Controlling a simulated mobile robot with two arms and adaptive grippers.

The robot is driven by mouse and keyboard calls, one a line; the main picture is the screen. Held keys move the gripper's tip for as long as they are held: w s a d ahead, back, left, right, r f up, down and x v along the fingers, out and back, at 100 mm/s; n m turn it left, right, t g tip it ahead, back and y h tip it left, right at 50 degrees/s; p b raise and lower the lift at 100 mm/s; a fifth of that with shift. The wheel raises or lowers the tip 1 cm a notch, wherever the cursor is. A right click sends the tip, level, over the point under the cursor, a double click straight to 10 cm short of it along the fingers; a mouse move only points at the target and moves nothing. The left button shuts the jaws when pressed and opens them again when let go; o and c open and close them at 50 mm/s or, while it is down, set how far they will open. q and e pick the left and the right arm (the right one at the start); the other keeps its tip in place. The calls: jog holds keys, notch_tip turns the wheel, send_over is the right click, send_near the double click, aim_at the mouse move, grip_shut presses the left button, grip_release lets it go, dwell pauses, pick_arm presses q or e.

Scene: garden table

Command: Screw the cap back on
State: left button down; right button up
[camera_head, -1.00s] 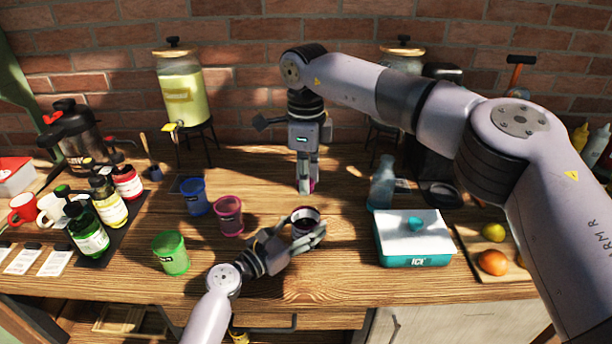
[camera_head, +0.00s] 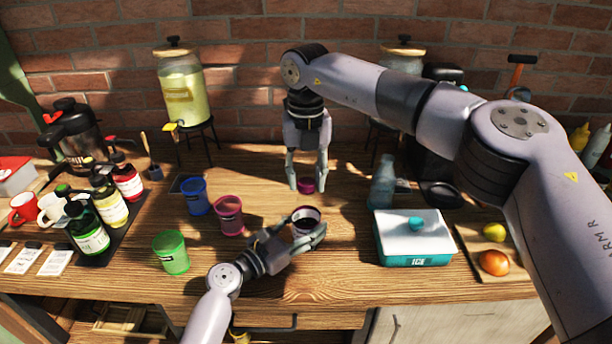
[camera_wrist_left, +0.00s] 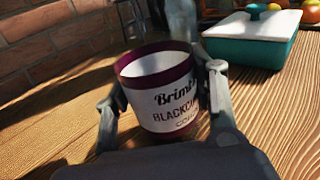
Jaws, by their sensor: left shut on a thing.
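In the left wrist view, the jar (camera_wrist_left: 168,108) has a label with lettering that reads "BLACKCU…". My left gripper (camera_head: 305,237) is shut around its sides, with one finger on each side in the left wrist view (camera_wrist_left: 160,90). A small purple cap (camera_head: 306,184) lies on the table behind the jar. My right gripper (camera_head: 307,188) points down with its fingers apart, one on each side of the cap in the picture. I cannot tell whether they touch it.
Blue (camera_head: 196,196), pink (camera_head: 229,216) and green (camera_head: 174,253) cups stand to the left. A teal ice box (camera_head: 413,240) and a clear bottle (camera_head: 383,183) stand to the right. Bare wood lies in front of the jar.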

jog(key=o, duration=0.3)
notch_tip(320, 180, up, 12)
dwell(0.7)
pick_arm(q)
jog(key=c, duration=0.6)
grip_release()
